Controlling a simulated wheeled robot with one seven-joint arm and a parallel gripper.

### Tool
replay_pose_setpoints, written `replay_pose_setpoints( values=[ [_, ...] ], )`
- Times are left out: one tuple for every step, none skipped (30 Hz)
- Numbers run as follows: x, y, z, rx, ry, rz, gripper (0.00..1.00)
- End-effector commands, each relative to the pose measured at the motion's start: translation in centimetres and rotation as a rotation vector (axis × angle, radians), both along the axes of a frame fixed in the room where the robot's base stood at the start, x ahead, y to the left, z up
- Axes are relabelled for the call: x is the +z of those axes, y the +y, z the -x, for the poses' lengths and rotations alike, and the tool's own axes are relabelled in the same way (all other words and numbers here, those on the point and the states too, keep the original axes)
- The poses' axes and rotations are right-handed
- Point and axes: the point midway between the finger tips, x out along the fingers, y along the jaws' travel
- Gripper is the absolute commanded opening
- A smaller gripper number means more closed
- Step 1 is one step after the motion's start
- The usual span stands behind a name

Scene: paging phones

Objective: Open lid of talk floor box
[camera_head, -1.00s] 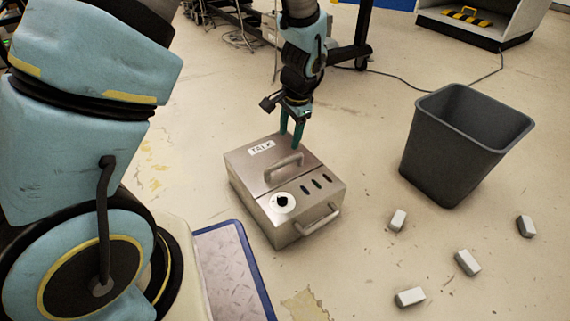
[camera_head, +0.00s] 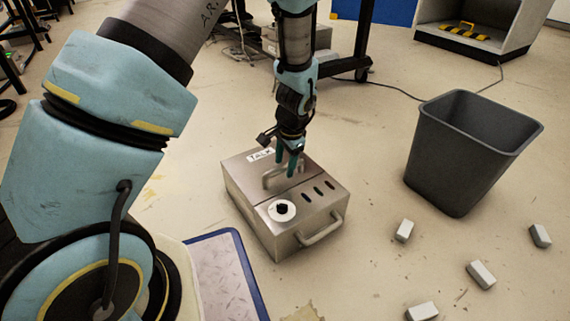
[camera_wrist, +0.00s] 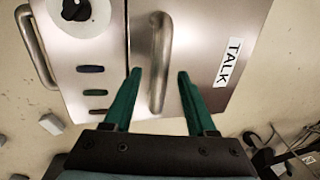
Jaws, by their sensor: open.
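The talk floor box (camera_head: 262,222) is a metal box on the floor in the middle of the head view, with its lid shut. A white TALK label (camera_head: 261,155), a raised bar handle (camera_head: 272,180), several dark slots and a round white dial (camera_head: 282,210) are on its top. My gripper (camera_head: 286,172) is open over the top, with its green fingertips beside the bar handle. In the wrist view, the handle (camera_wrist: 160,62) shows between the two fingertips (camera_wrist: 159,73). I cannot tell whether the fingers touch it.
A second handle (camera_head: 320,232) sticks out from the box's front side. A dark bin (camera_head: 455,170) stands at the right, with several small grey blocks (camera_head: 404,231) on the floor near it. A blue-edged plate (camera_head: 222,270) lies left of the box.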

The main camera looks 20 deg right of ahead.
Motion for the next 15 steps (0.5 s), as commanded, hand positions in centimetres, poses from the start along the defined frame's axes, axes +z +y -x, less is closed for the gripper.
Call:
replay_pose_setpoints(
  values=[
    [0.02, 0.0, 0.0, 0.0, 0.0, 0.0, 0.57],
    [0.02, 0.0, 0.0, 0.0, 0.0, 0.0, 0.55],
    [0.02, 0.0, 0.0, 0.0, 0.0, 0.0, 0.5],
    [0.02, 0.01, 0.01, 0.0, 0.0, 0.0, 0.47],
    [0.02, 0.0, 0.0, 0.0, 0.0, 0.0, 0.43],
    [0.02, 0.01, 0.01, 0.0, 0.0, 0.0, 0.39],
    [0.02, 0.01, 0.01, 0.0, 0.0, 0.0, 0.36],
    [0.02, 0.01, 0.02, 0.0, 0.0, 0.0, 0.32],
    [0.02, 0.01, 0.02, 0.0, 0.0, 0.0, 0.28],
    [0.02, 0.01, 0.02, 0.0, 0.0, 0.0, 0.24],
    [0.02, 0.01, 0.02, 0.0, 0.0, 0.0, 0.21],
    [0.02, 0.01, 0.02, 0.0, 0.0, 0.0, 0.17],
    [0.02, 0.01, 0.01, 0.0, 0.0, 0.0, 0.13],
    [0.02, 0.01, 0.01, 0.0, 0.0, 0.0, 0.1],
    [0.02, 0.01, 0.0, 0.0, 0.0, 0.0, 0.05]
  ],
)
